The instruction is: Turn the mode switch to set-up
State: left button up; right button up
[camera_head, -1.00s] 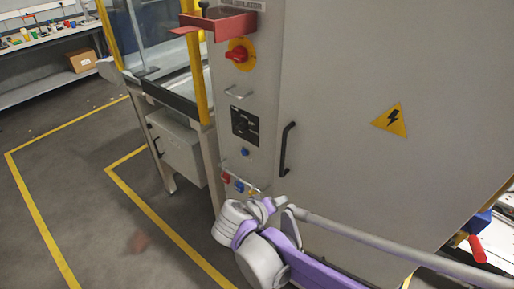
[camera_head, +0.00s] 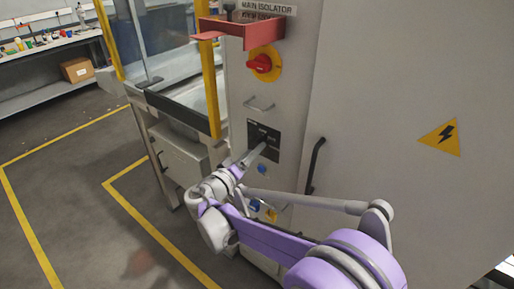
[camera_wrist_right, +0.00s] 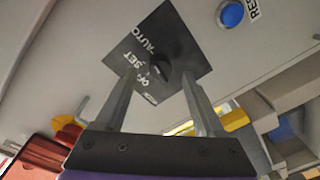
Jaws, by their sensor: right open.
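The mode switch (camera_head: 268,133) is a black square plate with a dark knob on the grey cabinet's narrow face. In the right wrist view the plate (camera_wrist_right: 160,32) appears rotated, with white lettering including AUTO, OFF and SET. My right gripper (camera_head: 262,148) reaches up to the plate from the lower left. In the right wrist view its open fingers (camera_wrist_right: 157,80) straddle the lower part of the plate, with nothing held. My left gripper is not in view.
Above the switch are a metal handle (camera_head: 259,106), a red isolator knob (camera_head: 261,63) on yellow and a red bracket (camera_head: 243,29). A blue button (camera_wrist_right: 232,14) sits beside the plate. A black door handle (camera_head: 316,165) stands to the right. Yellow guard posts (camera_head: 209,90) stand left.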

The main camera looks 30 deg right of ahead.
jog(key=shift+x, duration=1.35)
grip_shut()
